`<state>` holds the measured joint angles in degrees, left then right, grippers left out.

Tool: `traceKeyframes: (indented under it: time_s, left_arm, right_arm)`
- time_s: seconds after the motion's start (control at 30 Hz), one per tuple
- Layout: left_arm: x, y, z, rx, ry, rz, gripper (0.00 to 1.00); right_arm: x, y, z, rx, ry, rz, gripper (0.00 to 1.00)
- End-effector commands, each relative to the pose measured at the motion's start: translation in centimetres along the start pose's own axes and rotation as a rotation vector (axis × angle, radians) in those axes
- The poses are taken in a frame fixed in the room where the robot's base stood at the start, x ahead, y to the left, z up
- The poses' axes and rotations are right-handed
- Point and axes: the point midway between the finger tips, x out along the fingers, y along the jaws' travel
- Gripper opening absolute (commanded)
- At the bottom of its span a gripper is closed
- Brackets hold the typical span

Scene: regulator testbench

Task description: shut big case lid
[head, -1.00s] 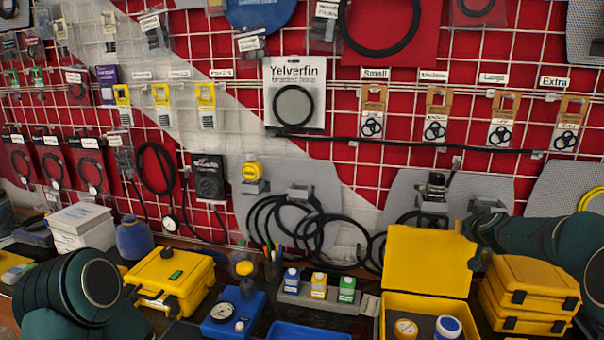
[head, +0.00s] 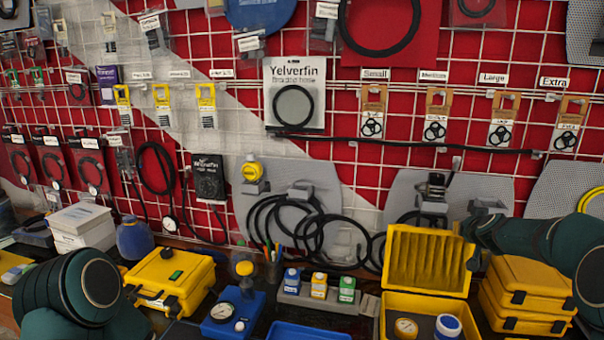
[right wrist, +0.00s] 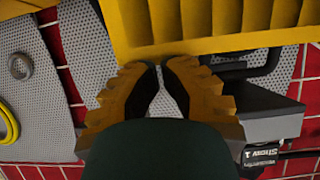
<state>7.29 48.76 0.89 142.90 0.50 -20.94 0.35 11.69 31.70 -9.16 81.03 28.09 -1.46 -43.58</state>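The big yellow case (head: 384,314) stands open at the lower right of the head view. Its ribbed lid (head: 428,262) is up, nearly upright, at the back of the case. A gauge (head: 405,327) and a white-and-blue jar (head: 447,326) are inside. In the right wrist view the lid (right wrist: 215,25) fills the top. My right gripper (right wrist: 163,66) has its orange fingers with dark pads nearly together at the lid's edge, with nothing seen between them. Contact is unclear. My left gripper is not in view.
Closed yellow cases (head: 530,290) are stacked right of the open case. A grey holder with small boxes (head: 318,290) and a blue gauge unit (head: 228,318) stand to its left. A pegboard wall with hoses (head: 300,225) rises close behind. The bench is crowded.

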Motion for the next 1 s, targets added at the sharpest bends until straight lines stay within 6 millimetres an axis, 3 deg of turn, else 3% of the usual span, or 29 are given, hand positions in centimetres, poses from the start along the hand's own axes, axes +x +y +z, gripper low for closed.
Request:
traceKeyframes:
  time_s: [1.0]
  left_arm:
    - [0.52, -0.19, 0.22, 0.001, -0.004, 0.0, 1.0]
  right_arm:
    - [-0.23, 0.02, 0.36, 0.0, 0.003, 0.001, 0.0]
